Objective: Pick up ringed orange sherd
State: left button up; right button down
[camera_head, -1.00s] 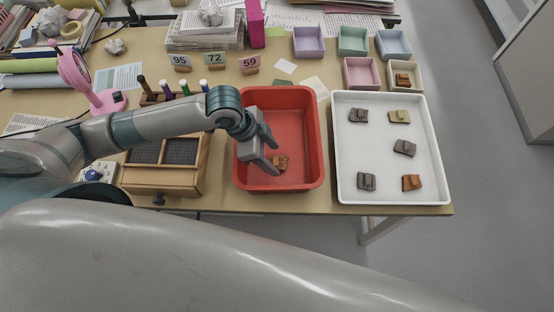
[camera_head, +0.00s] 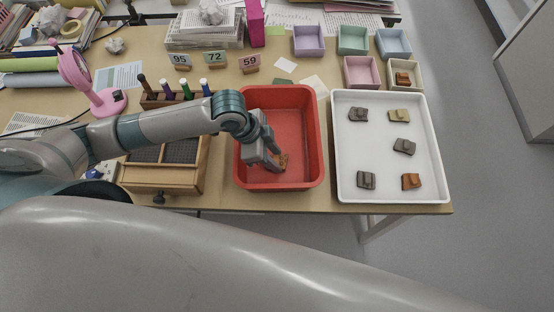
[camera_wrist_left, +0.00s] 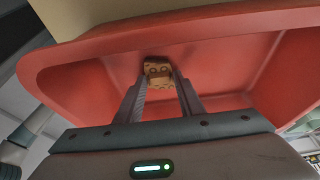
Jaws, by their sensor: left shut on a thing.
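The ringed orange sherd (camera_head: 283,161) is in the red bin (camera_head: 303,176). In the left wrist view the sherd (camera_wrist_left: 158,72) shows dark ring marks on its orange-brown face and lies between my fingertips. My left gripper (camera_head: 277,160) reaches down into the bin. It is shut on the sherd, and its fingers (camera_wrist_left: 160,86) touch the sherd's two sides. The fingers partly hide the sherd in the head view. I cannot tell whether the sherd touches the bin floor. My right gripper is not in view.
A white tray (camera_head: 385,185) with several grey, tan and orange sherds stands right of the bin. Small pastel boxes, including a cream box (camera_head: 418,88) holding a sherd, stand behind it. A wooden case (camera_head: 165,178) is left of the bin. The bin walls surround my gripper.

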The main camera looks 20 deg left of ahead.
pick_arm(q)
jog(key=shift+r, duration=0.1)
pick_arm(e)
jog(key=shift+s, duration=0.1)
